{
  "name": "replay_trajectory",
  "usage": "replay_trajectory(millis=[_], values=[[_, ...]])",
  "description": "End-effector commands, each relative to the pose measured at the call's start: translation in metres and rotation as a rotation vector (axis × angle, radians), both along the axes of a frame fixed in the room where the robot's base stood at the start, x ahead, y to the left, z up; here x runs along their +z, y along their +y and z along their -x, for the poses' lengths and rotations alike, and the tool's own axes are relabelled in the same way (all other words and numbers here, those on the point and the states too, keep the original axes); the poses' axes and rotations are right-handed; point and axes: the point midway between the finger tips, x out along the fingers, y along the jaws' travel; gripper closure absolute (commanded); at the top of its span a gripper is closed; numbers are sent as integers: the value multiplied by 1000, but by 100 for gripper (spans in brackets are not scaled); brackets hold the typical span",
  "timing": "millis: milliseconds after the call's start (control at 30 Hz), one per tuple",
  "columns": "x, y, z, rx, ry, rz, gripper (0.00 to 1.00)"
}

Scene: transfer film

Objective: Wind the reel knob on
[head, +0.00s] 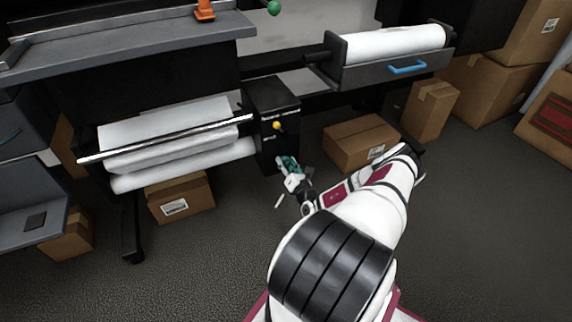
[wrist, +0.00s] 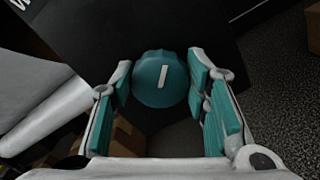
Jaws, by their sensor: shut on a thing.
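The reel knob (wrist: 160,79) is a round teal knob with a ridged rim and a white line mark on its face. It sits on the black side face of the machine's box (head: 272,98). The white mark is tilted slightly to the right of upright. In the head view my gripper (head: 288,167) is at the lower front of the box and mostly hides the knob.
A white film roll (head: 185,175) lies left of the box, under a long bar (head: 165,138). A tray with another white roll (head: 395,42) and a blue handle (head: 407,67) is at upper right. Cardboard boxes (head: 360,142) stand behind my arm. The floor in front is clear.

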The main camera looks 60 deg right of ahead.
Motion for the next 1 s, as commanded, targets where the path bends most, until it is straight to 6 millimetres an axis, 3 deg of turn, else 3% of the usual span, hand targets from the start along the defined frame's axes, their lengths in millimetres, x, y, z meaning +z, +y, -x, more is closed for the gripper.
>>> replay_trajectory(millis=[33, 67, 133, 567, 1000], values=[[0, 0, 0, -1, 1, 1, 86], [0, 0, 0, -1, 1, 1, 51], [0, 0, 0, -1, 1, 1, 38], [0, 4, 7, -1, 1, 1, 38], [0, 46, 77, -1, 2, -1, 38]])
